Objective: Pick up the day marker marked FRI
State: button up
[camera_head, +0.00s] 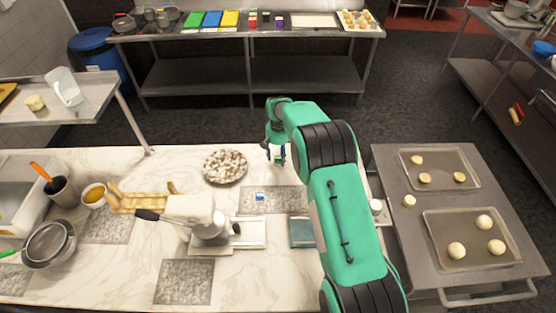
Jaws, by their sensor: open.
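Several small blocks that could be day markers are in view, but no lettering is readable, so I cannot tell which is marked FRI. A small blue and white block (260,196) lies on a grey speckled slab (290,199) on the marble counter.
A plate of mushrooms (225,166) is left of my gripper. Trays of dough (462,262) are on the right cart. Coloured boards (211,19) and small coloured items (266,17) line the back table.

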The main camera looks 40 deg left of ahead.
aim_at(278, 158)
jog(key=c, duration=1.1)
jog(key=shift+r, duration=0.1)
jog(key=shift+r, duration=1.45)
jog(key=shift+s+d+r+b, duration=0.1)
jog(key=shift+r+b, duration=0.15)
jog(key=shift+b, duration=0.05)
jog(key=s+d, duration=0.3)
jog(key=d, duration=0.1)
jog(key=s+d+r+b, duration=0.1)
jog(key=s+d, duration=0.2)
jog(key=d, duration=0.1)
jog(key=s+d, duration=0.3)
jog(key=d, duration=0.1)
jog(key=shift+s+d+r, duration=0.15)
jog(key=shift+d+r, duration=0.05)
jog(key=shift+d, duration=0.15)
